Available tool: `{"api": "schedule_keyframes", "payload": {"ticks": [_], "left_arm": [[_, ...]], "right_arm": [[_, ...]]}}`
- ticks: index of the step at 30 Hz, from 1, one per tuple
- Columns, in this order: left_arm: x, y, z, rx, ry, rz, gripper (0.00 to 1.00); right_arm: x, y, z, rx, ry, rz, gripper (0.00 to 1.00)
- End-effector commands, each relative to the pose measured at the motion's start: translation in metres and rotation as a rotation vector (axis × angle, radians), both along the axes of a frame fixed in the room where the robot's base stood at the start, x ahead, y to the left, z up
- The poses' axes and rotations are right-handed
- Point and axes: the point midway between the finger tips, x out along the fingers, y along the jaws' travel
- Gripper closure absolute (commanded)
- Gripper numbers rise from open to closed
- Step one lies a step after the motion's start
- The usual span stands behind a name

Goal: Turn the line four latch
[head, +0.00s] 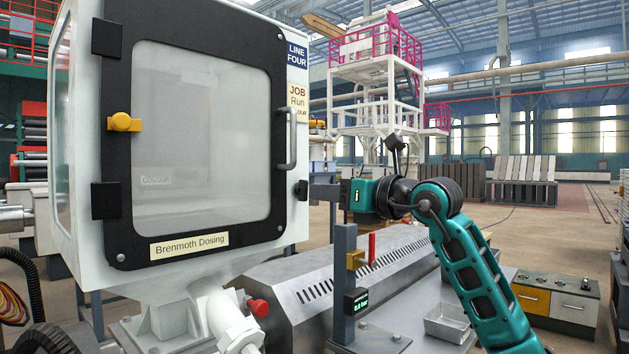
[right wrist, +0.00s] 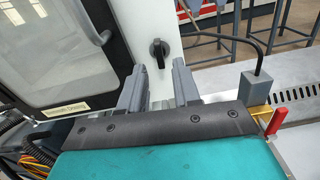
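The line four cabinet (head: 185,130) is a white box with a black-framed window door and a "LINE FOUR" label (head: 297,56). Its latch (head: 301,190) is a small black knob on the cabinet's right side. In the right wrist view the latch (right wrist: 158,52) shows its grip bar upright. My right gripper (head: 316,191) comes in from the right, level with the latch. In the right wrist view its two grey fingers (right wrist: 156,78) are apart with nothing between them. The latch appears just beyond the fingertips, in line with the gap. My left gripper is not in view.
The door has a grey handle (head: 290,140) and a yellow knob (head: 122,122). Below my right gripper stand a grey post (head: 344,265) with a small display and a red lever (head: 372,248).

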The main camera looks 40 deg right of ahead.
Motion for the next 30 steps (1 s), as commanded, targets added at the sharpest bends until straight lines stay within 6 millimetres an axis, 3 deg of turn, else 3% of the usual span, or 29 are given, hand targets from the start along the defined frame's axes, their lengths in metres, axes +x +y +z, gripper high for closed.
{"api": "schedule_keyframes", "payload": {"ticks": [9,22,30], "left_arm": [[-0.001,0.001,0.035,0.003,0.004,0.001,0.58],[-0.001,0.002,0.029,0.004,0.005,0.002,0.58],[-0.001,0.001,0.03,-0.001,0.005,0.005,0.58]], "right_arm": [[0.039,0.004,0.004,0.003,0.001,0.002,0.68],[0.04,0.004,-0.001,0.0,0.0,0.001,0.68],[0.04,0.004,0.0,0.0,0.0,0.001,0.92]]}}
